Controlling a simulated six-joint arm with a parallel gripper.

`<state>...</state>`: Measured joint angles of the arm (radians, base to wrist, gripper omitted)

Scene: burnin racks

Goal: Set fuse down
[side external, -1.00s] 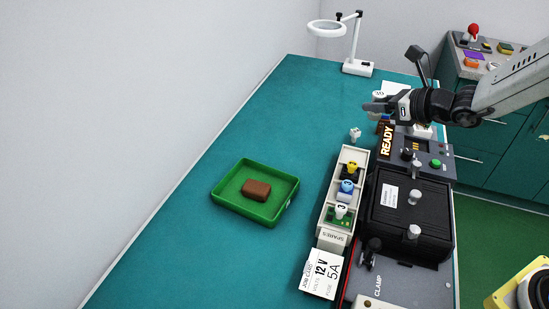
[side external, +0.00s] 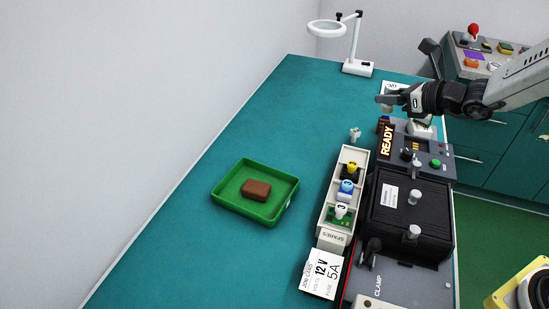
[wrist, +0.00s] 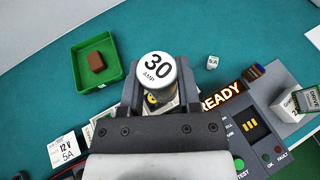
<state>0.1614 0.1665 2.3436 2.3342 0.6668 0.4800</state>
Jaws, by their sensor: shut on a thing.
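My gripper (wrist: 158,98) is shut on a fuse (wrist: 156,72) with a round white cap reading "30 AMP". The cap faces the wrist camera, and the fuse's lower part is mostly hidden. In the side view my gripper (side external: 386,103) is above the far end of the bench, beyond the lit READY display (side external: 387,141). A small pale piece, marked "5A" in the wrist view (wrist: 212,62), stands alone on the teal bench near the spares rack (side external: 323,217). It also shows in the side view (side external: 355,134).
The spares rack holds several coloured-top parts. A green tray (side external: 226,203) holds a brown block (side external: 256,190). A black-lidded tester (side external: 410,215) is right of the rack, and a job card (side external: 322,273) reads 12 V, 5A. A lamp (side external: 357,67) stands at the back.

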